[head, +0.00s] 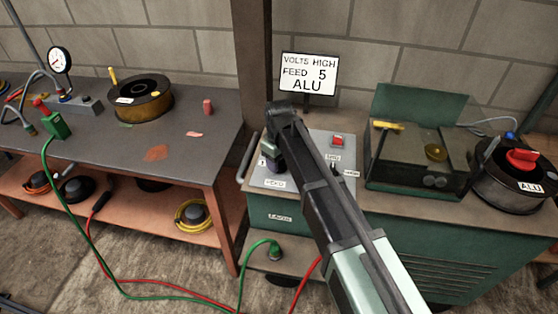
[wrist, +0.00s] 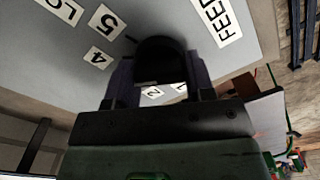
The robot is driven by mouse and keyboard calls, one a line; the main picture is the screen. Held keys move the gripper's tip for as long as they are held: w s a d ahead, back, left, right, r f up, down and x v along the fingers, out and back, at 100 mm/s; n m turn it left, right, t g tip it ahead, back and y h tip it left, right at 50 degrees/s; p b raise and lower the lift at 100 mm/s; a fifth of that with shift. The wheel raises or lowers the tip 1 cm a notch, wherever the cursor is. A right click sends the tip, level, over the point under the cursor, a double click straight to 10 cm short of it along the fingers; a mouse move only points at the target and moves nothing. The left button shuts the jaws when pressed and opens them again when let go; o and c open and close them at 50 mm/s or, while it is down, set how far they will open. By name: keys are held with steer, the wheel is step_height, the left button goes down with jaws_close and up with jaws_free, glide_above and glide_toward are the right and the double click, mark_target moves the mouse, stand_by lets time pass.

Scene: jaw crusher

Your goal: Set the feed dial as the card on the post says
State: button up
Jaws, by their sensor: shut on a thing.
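The card (head: 309,74) on the post reads "VOLTS HIGH, FEED 5, ALU". My gripper (head: 272,166) is down at the left of the green machine's grey panel (head: 312,146), above the FEED label (head: 274,184). In the wrist view my gripper (wrist: 158,84) is shut on the black feed dial (wrist: 160,56), one finger on each side. Number labels 5 (wrist: 107,20) and 4 (wrist: 98,57) show left of the dial; 2 and 1 show between and beside the fingers. A thin dark mark lies between the dial and the 5; I cannot tell whether it is the pointer.
On the panel are a red switch (head: 338,140) and a small lever (head: 335,171) near a HIGH label (head: 352,174). An open green box (head: 415,160) and a spool marked ALU (head: 515,180) stand right. A workbench (head: 185,120) with another spool stands left. Cables cross the floor.

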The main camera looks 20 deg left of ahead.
steer(key=m, duration=0.4)
steer(key=shift+m, duration=0.3)
steer(key=m, duration=0.5)
stand_by(0.3)
steer(key=o, duration=0.9)
step_height(320, 180, up, 11)
steer(key=p, duration=1.1)
